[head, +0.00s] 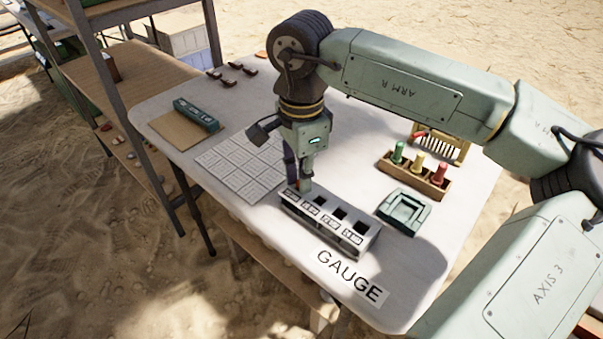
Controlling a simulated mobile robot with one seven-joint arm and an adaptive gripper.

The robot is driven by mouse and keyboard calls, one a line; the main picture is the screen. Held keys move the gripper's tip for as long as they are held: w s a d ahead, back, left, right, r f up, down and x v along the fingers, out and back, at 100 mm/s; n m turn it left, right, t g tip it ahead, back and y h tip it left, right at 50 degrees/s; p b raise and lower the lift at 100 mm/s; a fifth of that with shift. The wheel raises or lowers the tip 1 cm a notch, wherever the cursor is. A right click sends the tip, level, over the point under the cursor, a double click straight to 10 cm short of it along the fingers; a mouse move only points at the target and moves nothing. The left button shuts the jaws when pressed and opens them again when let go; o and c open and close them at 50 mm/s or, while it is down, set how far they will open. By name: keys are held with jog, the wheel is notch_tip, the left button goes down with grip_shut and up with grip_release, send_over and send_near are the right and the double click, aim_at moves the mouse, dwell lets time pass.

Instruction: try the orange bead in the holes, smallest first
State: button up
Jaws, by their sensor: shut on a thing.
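The gauge (352,246) is a grey block with a row of dark square holes in its top and small marked labels along it. It stands near the table's front edge, behind a "GAUGE" label. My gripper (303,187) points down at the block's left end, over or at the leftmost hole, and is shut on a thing. A small orange-red spot between the fingertips looks like the orange bead (298,184), mostly hidden by the fingers. I cannot tell whether the bead is in the hole or just above it. The holes to the right look empty.
A grey-green square tray (404,211) lies right of the gauge. Behind it stand a wooden rack (427,188) with green, yellow and red pieces and a small bead frame (455,152). A tiled white mat (235,165) lies left. A green box (196,114) sits farther back.

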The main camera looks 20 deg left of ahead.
jog(key=o, duration=0.8)
jog(key=shift+o, duration=0.6)
jog(key=o, duration=0.3)
jog(key=shift+r+p, duration=1.95)
jog(key=shift+r, duration=1.1)
